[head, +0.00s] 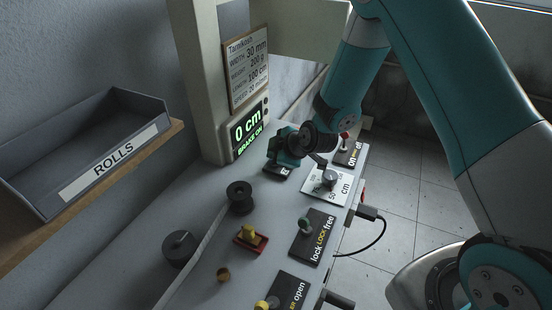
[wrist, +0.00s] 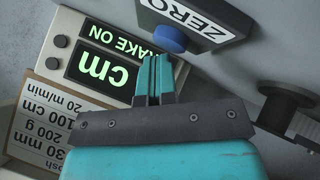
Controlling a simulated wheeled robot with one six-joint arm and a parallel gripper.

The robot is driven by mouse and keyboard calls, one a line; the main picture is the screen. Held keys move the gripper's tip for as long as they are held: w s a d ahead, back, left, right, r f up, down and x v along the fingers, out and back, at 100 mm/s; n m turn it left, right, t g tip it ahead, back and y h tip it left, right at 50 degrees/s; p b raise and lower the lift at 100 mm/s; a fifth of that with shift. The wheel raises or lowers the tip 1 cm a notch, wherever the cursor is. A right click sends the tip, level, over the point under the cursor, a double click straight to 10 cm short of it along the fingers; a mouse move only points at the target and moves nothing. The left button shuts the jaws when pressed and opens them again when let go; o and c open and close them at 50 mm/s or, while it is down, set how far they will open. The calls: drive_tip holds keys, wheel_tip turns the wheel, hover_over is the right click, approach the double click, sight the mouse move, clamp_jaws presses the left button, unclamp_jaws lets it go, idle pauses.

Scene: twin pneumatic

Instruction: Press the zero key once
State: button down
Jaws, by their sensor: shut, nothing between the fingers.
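The zero key is a round blue button (wrist: 171,40) on a dark block with a white ZERO label (wrist: 196,20), in the wrist view at the top. My gripper (wrist: 158,58) has its two teal fingers together, empty. Its tips are right by the blue button's edge; I cannot tell whether they touch it. In the head view my gripper (head: 285,160) is low over the key's plate (head: 279,172), which it mostly hides; the blue button is not visible there. The lit display (head: 248,129) reads 0 cm and BRAKE ON.
Nearby on the bench are a 50 cm plate with a knob (head: 329,180), an on/off switch (head: 347,150), a lock/free lever plate (head: 313,236), a black spool (head: 240,196) and a small red block (head: 250,238). A grey ROLLS tray (head: 60,145) is at left.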

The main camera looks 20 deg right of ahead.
drive_tip(key=shift+r+p, duration=0.5)
drive_tip(key=shift+r, duration=0.4)
drive_tip(key=shift+r+p, duration=1.45)
drive_tip(key=shift+r, duration=1.15)
